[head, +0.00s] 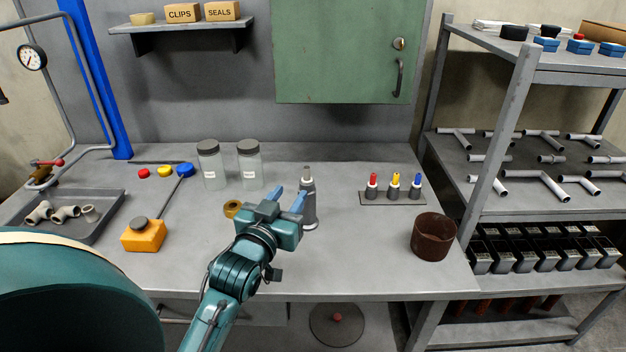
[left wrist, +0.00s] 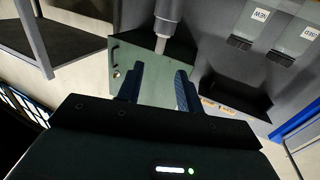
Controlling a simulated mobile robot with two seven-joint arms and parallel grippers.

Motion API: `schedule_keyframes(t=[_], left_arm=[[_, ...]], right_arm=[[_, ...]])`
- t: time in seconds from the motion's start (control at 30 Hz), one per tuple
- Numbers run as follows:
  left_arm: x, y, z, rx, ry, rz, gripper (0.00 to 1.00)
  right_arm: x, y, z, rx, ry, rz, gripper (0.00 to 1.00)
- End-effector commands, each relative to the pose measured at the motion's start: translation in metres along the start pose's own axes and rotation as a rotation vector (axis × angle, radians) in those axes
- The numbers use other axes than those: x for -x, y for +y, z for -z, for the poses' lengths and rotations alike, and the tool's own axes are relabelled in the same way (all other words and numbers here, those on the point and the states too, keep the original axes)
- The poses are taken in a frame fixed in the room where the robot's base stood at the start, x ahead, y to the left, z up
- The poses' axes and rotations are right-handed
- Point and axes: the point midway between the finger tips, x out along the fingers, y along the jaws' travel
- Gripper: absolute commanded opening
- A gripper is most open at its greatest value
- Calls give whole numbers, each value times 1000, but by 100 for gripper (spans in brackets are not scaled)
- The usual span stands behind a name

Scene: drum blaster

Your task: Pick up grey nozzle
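The grey nozzle (head: 307,172) is the small pale tip at the top of an upright grey holder or tool body (head: 309,210) on the workbench. In the left wrist view the nozzle (left wrist: 161,44) shows near the top edge, just beyond my fingertips and roughly in line with the gap between them. My left gripper (head: 288,194) is open and empty, close to the left side of the nozzle. Its two fingers (left wrist: 159,70) stand apart in the left wrist view. No contact with the nozzle is visible. My right gripper is not in view.
A rack with red, yellow and blue nozzles (head: 393,198) stands to the right, near a rusty can (head: 433,237). Two lidded jars (head: 249,167) stand behind left. A brass ring (head: 232,208) and an orange box (head: 144,236) lie left. A shelf unit (head: 498,140) bounds the right.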

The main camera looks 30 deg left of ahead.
Motion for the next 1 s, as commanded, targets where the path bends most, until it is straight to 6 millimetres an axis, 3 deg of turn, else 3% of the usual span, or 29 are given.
schedule_keyframes(t=[0.2, 0.47, 0.7, 1.0], left_arm=[[-42, 0, 1, 0, 1, -1, 36], [-62, 0, 2, 0, 0, -1, 36], [-97, 1, 6, 0, -1, -2, 36], [-106, 1, 5, 0, -1, -2, 36]], right_arm=[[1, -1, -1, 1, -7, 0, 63], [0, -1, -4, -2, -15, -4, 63], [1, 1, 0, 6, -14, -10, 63], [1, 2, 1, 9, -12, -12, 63]])
